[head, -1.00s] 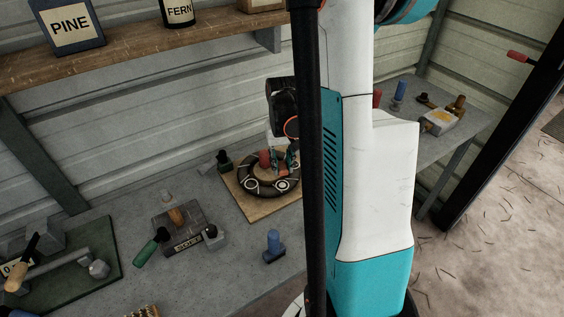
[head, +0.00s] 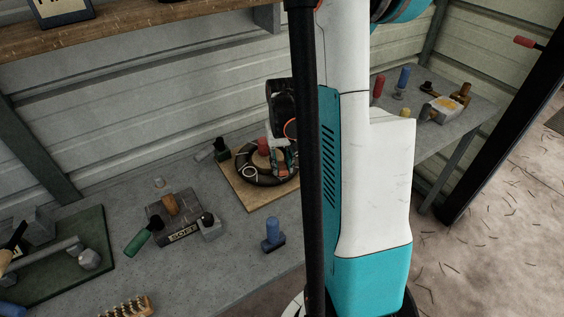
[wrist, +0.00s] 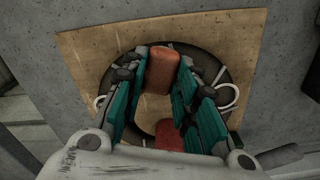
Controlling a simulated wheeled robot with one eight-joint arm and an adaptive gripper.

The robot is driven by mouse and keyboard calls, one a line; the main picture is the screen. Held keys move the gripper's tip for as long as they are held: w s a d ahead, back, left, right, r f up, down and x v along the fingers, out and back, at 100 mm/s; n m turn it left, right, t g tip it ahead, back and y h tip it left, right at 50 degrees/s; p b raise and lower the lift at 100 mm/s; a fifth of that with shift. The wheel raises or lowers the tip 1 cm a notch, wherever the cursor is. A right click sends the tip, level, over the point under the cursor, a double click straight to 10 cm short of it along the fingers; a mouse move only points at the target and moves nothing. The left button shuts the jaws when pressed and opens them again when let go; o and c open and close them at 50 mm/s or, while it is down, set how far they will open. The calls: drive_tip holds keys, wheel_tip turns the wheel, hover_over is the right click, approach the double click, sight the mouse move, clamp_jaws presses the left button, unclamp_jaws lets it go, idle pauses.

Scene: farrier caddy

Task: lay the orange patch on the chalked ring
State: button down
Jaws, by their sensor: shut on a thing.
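A black tube (head: 262,180) lies on a tan board (head: 237,187) on the bench. A white chalked ring (head: 249,171) shows on its left part in the head view. In the wrist view, white loops show at the tube's left (wrist: 98,103) and right (wrist: 229,97) sides. My gripper (head: 283,160) is low over the tube's right part. In the wrist view, my teal gripper fingers (wrist: 162,72) are shut on a rounded orange-brown piece, which I take as the orange patch (wrist: 162,68). Its underside is hidden, so I cannot tell whether it touches the tube.
A red object (head: 263,145) stands by the tube. It partly hides behind my fingers.

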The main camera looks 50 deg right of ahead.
idle(0.3)
drive_tip(key=c, duration=1.2)
unclamp_jaws()
wheel_tip(320, 180, up, 12)
